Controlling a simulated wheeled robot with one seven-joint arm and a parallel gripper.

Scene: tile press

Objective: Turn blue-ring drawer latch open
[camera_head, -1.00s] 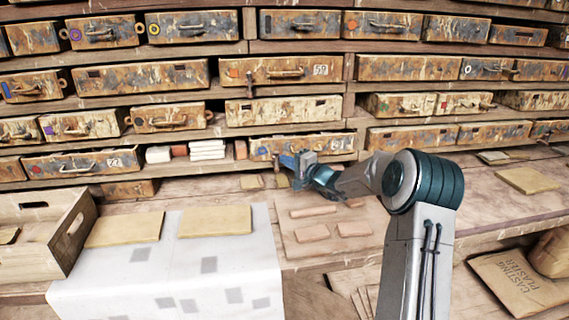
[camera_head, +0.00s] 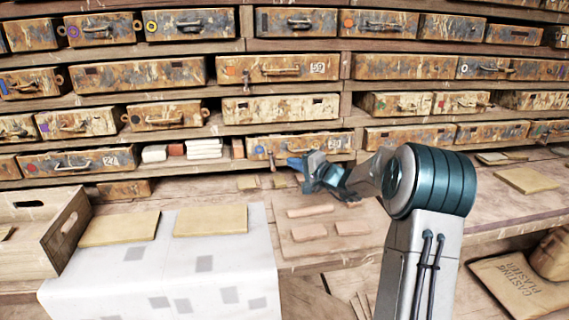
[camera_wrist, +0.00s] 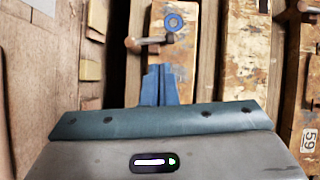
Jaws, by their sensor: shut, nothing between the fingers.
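The blue-ring drawer (camera_head: 318,144) is in the lowest full row, right of centre in the head view. Its blue ring (camera_wrist: 174,22) shows at the top of the wrist view. The latch (camera_wrist: 150,41) is a metal lever with a rounded dark end, beside the ring and lying across the wrist picture. In the head view the latch (camera_head: 272,160) points down at the drawer's left end. My gripper (camera_head: 290,163) is just right of the latch. In the wrist view my blue fingers (camera_wrist: 160,70) are together, empty, with a visible gap below the latch.
Drawers fill the rows above, including one marked 59 (camera_head: 280,68). Stacked white and red tiles (camera_head: 190,150) lie left of the blue-ring drawer. A board with clay pieces (camera_head: 325,229) lies below my gripper. A wooden crate (camera_head: 75,235) stands at the left.

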